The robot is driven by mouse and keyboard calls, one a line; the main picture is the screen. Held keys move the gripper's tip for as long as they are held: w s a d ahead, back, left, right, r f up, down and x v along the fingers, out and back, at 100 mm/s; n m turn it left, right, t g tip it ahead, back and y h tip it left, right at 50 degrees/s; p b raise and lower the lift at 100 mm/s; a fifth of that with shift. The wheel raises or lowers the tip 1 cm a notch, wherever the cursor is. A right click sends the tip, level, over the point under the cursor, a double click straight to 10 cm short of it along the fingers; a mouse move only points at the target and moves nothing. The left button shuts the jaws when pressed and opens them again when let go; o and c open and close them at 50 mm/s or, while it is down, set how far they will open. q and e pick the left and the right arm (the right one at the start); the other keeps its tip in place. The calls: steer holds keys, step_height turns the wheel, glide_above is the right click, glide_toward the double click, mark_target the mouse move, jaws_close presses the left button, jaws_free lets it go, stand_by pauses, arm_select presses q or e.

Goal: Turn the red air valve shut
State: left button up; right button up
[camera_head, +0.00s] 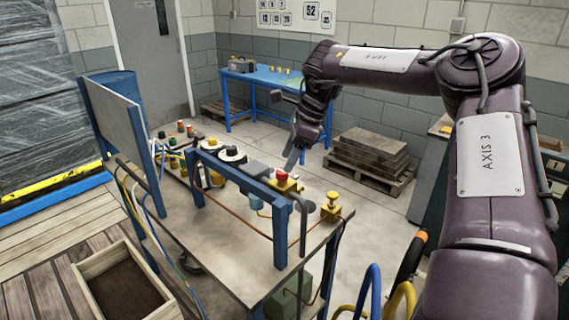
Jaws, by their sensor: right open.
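The red air valve (282,176) is a small red knob on a yellow base, at the right part of the workbench (240,268) behind a blue frame bar. My right gripper (292,158) reaches in from the upper right and hangs just above and slightly right of the red knob. It is open, and I see no object in it. I cannot tell whether its fingertip touches the knob. My left gripper is out of view.
A yellow valve (332,199) stands right of the red one. Blue frame bars (240,181) run along the bench. Black-topped round parts (232,153) stand to the left. A blue table (262,78) and a stacked pallet (369,153) stand behind, with clear floor between.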

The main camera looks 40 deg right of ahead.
mark_target(282, 176)
steer(key=shift+x, duration=0.9)
steer(key=shift+w+d+f, duration=0.1)
steer(key=shift+w+f, duration=0.2)
steer(key=shift+f, duration=0.3)
steer(key=shift+w+d+f, duration=0.1)
steer(key=shift+w+f, duration=0.2)
steer(key=shift+f, duration=0.25)
steer(key=shift+a, duration=0.15)
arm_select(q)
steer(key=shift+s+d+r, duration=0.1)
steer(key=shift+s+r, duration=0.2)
arm_select(e)
steer(key=c, duration=1)
